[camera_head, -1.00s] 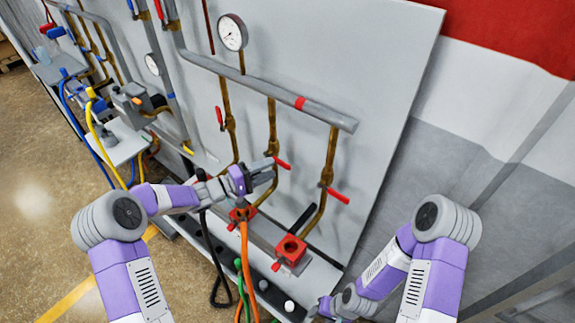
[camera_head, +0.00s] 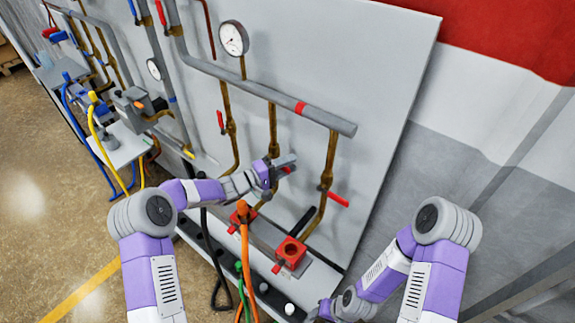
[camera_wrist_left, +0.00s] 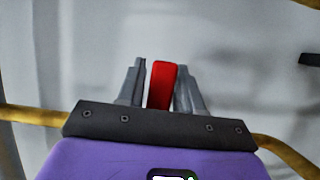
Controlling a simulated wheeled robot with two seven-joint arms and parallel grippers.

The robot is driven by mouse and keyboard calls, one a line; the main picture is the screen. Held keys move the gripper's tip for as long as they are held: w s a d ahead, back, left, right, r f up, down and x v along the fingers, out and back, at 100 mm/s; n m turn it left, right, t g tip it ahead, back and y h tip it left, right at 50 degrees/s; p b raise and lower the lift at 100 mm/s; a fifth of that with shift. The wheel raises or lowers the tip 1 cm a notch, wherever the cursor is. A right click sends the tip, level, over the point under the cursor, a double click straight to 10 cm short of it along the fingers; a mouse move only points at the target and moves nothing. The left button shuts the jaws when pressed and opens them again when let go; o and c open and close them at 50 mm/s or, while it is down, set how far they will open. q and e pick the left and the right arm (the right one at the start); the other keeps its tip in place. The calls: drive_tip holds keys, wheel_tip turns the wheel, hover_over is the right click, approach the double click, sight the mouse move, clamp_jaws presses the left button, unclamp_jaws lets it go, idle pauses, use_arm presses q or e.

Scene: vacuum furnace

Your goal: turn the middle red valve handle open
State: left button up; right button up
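The middle red valve handle (camera_head: 288,170) shows only as a small red piece by my left gripper (camera_head: 292,162) in the head view. In the left wrist view the red handle (camera_wrist_left: 162,85) stands upright between the two grey fingers of my left gripper (camera_wrist_left: 161,80). The fingers are parted around it, with a thin gap on its left side; on its right side the finger is very close. The middle valve's body is mostly hidden behind my gripper. My right gripper (camera_head: 324,309) is low at the bottom edge, away from the valves, its fingers not clear.
Another red valve handle (camera_head: 338,199) is on the brass pipe to the right, and one (camera_head: 220,121) is to the left. A grey pipe (camera_head: 262,90) with a gauge (camera_head: 233,38) runs above. Red fittings (camera_head: 290,252) and hoses (camera_head: 245,260) are below.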

use_arm(q)
clamp_jaws()
drive_tip(key=shift+w+a+r+n+t+h+b, duration=0.1)
drive_tip(key=shift+a+r+n+t+h+b, duration=0.2)
drive_tip(key=shift+r+n+b, duration=0.75)
drive_tip(key=shift+w+a+r+n+t+h+b, duration=0.15)
drive_tip(key=shift+r+n+t+h+b, duration=0.4)
drive_tip(key=shift+n, duration=0.85)
drive_tip(key=shift+w+a+r+n+t+y+b, duration=0.1)
drive_tip(key=shift+r+n+t+b, duration=0.25)
drive_tip(key=shift+n+b, duration=0.8)
drive_tip(key=shift+r, duration=0.1)
drive_tip(key=shift+o, duration=1.6)
unclamp_jaws()
